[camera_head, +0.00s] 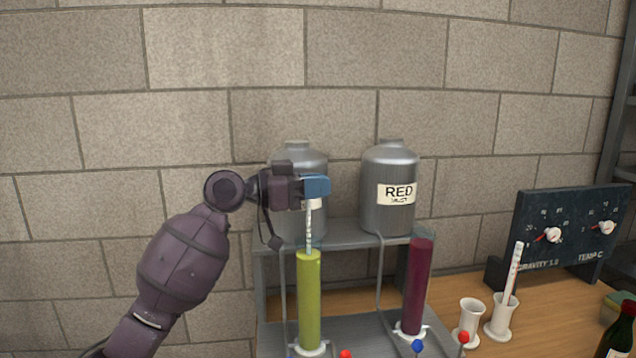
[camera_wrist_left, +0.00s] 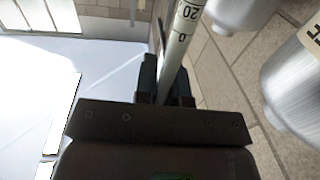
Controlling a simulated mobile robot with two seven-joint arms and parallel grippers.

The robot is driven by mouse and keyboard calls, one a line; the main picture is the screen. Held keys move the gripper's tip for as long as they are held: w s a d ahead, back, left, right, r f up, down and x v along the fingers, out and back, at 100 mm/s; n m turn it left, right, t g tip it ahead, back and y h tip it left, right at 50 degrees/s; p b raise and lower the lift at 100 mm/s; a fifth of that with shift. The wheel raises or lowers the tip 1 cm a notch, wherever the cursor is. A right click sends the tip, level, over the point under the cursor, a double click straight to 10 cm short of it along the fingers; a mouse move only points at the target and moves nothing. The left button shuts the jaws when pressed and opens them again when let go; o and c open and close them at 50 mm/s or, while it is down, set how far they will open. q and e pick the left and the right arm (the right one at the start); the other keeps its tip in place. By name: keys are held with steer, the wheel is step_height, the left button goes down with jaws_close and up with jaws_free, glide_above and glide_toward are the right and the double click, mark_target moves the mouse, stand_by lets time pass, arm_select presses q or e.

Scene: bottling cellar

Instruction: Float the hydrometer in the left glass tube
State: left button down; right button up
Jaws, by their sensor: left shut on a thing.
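The left glass tube (camera_head: 309,300) stands upright on the stand, filled with yellow-green liquid. My left gripper (camera_head: 317,187) is above it, shut on the hydrometer (camera_head: 309,226). The hydrometer hangs about upright, and its lower end meets the tube's top in the picture; I cannot tell whether it is inside the rim. In the left wrist view the hydrometer (camera_wrist_left: 184,28), with printed scale numbers, stands between the fingers of the gripper (camera_wrist_left: 166,85). The right glass tube (camera_head: 417,285) holds dark red liquid. My right gripper is not in view.
Two metal tanks stand on the grey shelf behind, the right one (camera_head: 389,190) labelled RED. Right are two white jars, one empty (camera_head: 470,315) and one (camera_head: 499,318) holding a thermometer-like stick (camera_head: 514,270), a dark gauge board (camera_head: 570,235) and a bottle (camera_head: 622,330).

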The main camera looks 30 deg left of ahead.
arm_select(q)
steer(key=c, duration=1.1)
jaws_free()
steer(key=v, duration=1)
steer(key=shift+s+a, duration=0.3)
